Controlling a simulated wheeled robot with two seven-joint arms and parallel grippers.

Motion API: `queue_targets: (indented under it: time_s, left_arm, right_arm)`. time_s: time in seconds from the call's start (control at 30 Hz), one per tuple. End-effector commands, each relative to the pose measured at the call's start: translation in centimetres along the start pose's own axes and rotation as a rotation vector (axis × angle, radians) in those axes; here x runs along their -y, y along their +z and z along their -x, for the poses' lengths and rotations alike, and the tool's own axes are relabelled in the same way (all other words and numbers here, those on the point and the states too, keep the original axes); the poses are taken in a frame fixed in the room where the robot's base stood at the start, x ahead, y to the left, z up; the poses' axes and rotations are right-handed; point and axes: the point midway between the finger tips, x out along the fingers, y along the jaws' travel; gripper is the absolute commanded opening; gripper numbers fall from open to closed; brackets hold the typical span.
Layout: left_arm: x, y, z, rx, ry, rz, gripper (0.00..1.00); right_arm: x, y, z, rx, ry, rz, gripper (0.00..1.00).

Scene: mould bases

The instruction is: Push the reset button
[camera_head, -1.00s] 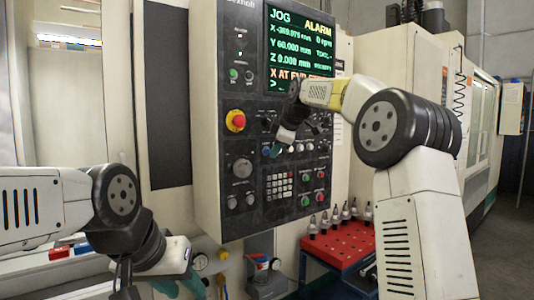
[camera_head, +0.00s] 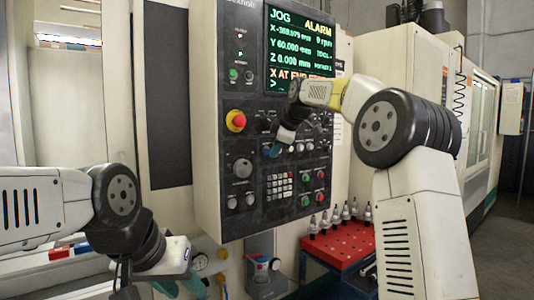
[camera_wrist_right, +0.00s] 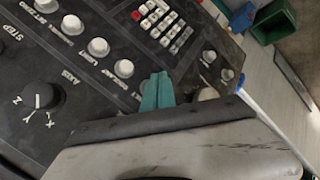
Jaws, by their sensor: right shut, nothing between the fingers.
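The machine's control panel (camera_head: 238,205) stands in front of me, with a row of white round buttons (camera_head: 300,148) below the screen. In the right wrist view, white buttons (camera_wrist_right: 98,47) run diagonally at the upper left. Their small labels are hard to read, so I cannot tell which is the reset button. My right gripper (camera_head: 270,151) is at the panel, left of the white row. Its teal fingers (camera_wrist_right: 157,92) are together and empty, close to a white button (camera_wrist_right: 124,68); contact cannot be told. My left gripper (camera_head: 181,287) is low at the left, with its tips partly cut off.
A red emergency stop (camera_head: 235,121), a black axis knob (camera_wrist_right: 38,98) and a keypad (camera_head: 279,185) are also on the panel. The screen (camera_head: 300,45) reads JOG and ALARM. A red tray (camera_head: 340,242) with several tool holders stands at the lower right.

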Motion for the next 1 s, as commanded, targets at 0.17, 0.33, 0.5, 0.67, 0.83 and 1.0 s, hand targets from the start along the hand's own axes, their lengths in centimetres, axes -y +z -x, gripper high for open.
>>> queue_targets:
  time_s: [0.17, 0.33, 0.5, 0.67, 0.83, 1.0]
  left_arm:
    - [0.0, 0.0, 0.0, 0.0, 0.0, 0.0, 0.36]
    - [0.0, 0.0, 0.0, 0.0, 0.0, 0.0, 0.36]
    - [0.0, 0.0, 0.0, 0.0, 0.0, 0.0, 0.36]
    - [0.0, 0.0, 0.0, 0.0, 0.0, 0.0, 0.36]
    - [0.0, 0.0, 0.0, 0.0, 0.0, 0.0, 0.36]
    - [0.0, 0.0, 0.0, 0.0, 0.0, 0.0, 0.36]
  right_arm:
    - [-0.24, -0.29, -0.38, 0.0, -0.001, 0.001, 0.0]
    - [-0.41, -0.46, -0.58, 0.0, -0.001, 0.001, 0.0]
    - [-0.4, -0.44, -0.57, 0.0, -0.001, 0.001, 0.0]
    - [-0.43, -0.47, -0.6, 0.0, 0.0, 0.0, 0.0]
    - [-0.53, -0.56, -0.7, 0.0, 0.0, 0.001, 0.0]
    - [-0.63, -0.66, -0.85, 0.0, 0.0, 0.0, 0.0]
